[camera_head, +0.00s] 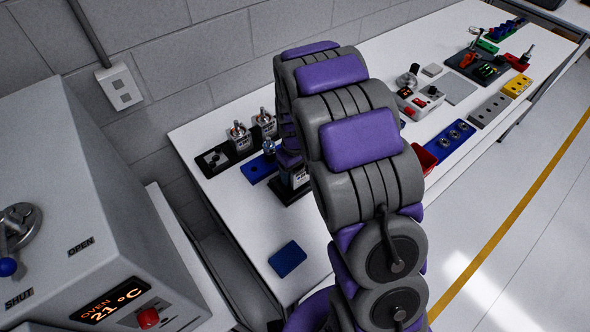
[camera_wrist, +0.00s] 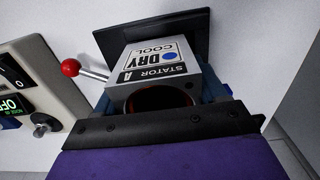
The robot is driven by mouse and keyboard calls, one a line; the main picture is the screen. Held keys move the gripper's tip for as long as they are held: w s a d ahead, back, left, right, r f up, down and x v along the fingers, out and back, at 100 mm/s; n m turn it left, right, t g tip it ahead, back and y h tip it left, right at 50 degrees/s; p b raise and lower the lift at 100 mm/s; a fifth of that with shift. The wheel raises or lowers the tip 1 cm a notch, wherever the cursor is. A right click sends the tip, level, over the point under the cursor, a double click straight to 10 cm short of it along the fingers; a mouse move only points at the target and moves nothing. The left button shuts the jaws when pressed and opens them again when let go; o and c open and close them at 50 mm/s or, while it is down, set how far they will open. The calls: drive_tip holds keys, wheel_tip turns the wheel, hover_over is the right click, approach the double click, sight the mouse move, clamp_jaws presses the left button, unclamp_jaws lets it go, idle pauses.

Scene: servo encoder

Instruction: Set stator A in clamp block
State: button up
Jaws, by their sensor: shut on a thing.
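Stator A (camera_wrist: 155,62) is a grey metal block with a round dark bore. Its label reads "STATOR A", "DRY" and "COOL", with a blue dot. My gripper (camera_wrist: 160,118) is shut on it in the wrist view. A dark flat plate (camera_wrist: 185,27) lies just beyond the stator; I cannot tell whether they touch. In the head view a labelled grey block (camera_head: 297,178) shows below my arm, over a black base, partly hidden by my arm. I cannot tell for sure which fixture is the clamp block. A lever with a red ball (camera_wrist: 69,68) stands left of the stator.
A control box (camera_wrist: 38,85) reading "OFF" stands left in the wrist view. On the bench, two upright units (camera_head: 239,138) stand behind a blue plate (camera_head: 258,169). A blue pad (camera_head: 287,259) lies near the front edge. The oven (camera_head: 90,220) is at left.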

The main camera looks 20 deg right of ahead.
drive_tip(key=shift+a, duration=0.95)
drive_tip(key=shift+w+d+p, duration=0.1)
drive_tip(key=shift+d+p, duration=0.15)
drive_tip(key=shift+p, duration=0.2)
idle(0.6)
drive_tip(key=shift+f, duration=0.3)
drive_tip(key=shift+f, duration=0.45)
drive_tip(key=shift+f, duration=0.45)
idle(0.5)
drive_tip(key=shift+r, duration=0.25)
drive_tip(key=shift+f+p, duration=0.25)
drive_tip(key=shift+p, duration=0.1)
idle(1.9)
drive_tip(key=shift+r, duration=0.25)
